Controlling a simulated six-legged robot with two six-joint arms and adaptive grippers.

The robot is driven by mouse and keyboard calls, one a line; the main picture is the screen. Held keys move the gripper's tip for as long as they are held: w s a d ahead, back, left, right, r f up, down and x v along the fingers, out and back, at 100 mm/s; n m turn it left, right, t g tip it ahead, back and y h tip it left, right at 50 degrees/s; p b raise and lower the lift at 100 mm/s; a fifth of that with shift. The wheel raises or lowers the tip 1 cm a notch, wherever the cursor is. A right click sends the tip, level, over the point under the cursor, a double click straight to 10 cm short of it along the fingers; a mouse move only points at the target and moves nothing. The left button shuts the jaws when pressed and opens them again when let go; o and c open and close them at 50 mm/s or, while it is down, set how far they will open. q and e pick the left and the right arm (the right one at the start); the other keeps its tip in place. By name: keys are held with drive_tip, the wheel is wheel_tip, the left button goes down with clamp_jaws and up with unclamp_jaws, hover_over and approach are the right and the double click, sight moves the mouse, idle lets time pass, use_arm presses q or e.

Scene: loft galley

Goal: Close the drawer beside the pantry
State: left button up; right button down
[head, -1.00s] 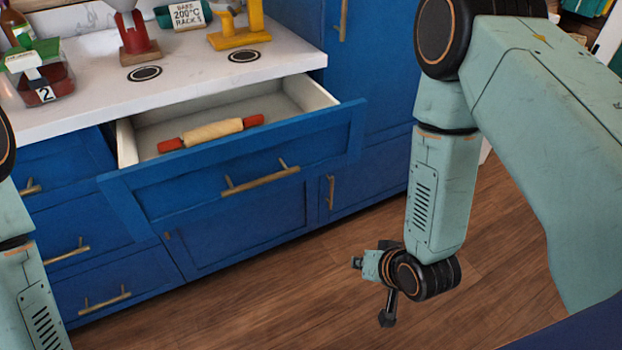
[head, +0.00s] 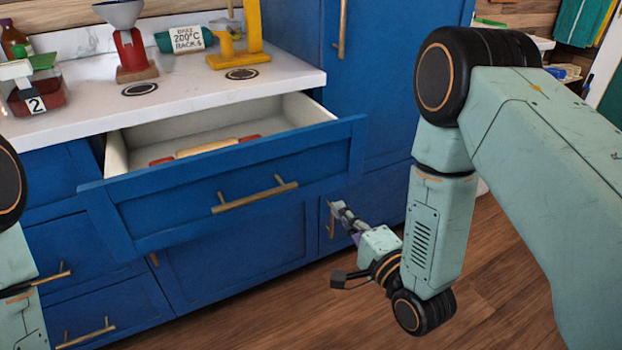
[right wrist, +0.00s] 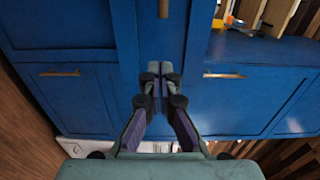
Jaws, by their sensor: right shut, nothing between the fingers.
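The blue drawer (head: 235,197) stands pulled out under the white counter, left of the tall blue pantry cabinet (head: 385,90). Its front carries a long brass handle (head: 255,195). A rolling pin (head: 205,147) with red ends lies inside, partly hidden by the drawer front. My right gripper (head: 338,207) is in front of the lower cabinets, to the right of the drawer handle and below the drawer front's right end. In the right wrist view its fingers (right wrist: 155,75) are together and empty, against blue cabinet fronts. My left arm shows at the left edge; its gripper is out of view.
More closed drawers (head: 90,295) lie at lower left. Wooden floor (head: 490,250) is clear at right.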

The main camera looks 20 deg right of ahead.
sight(305, 170)
drive_tip(key=b+x, duration=0.3)
drive_tip(key=x, duration=0.9)
drive_tip(key=shift+w, duration=0.15)
drive_tip(key=shift+w+a, duration=0.1)
drive_tip(key=shift+w, duration=0.3)
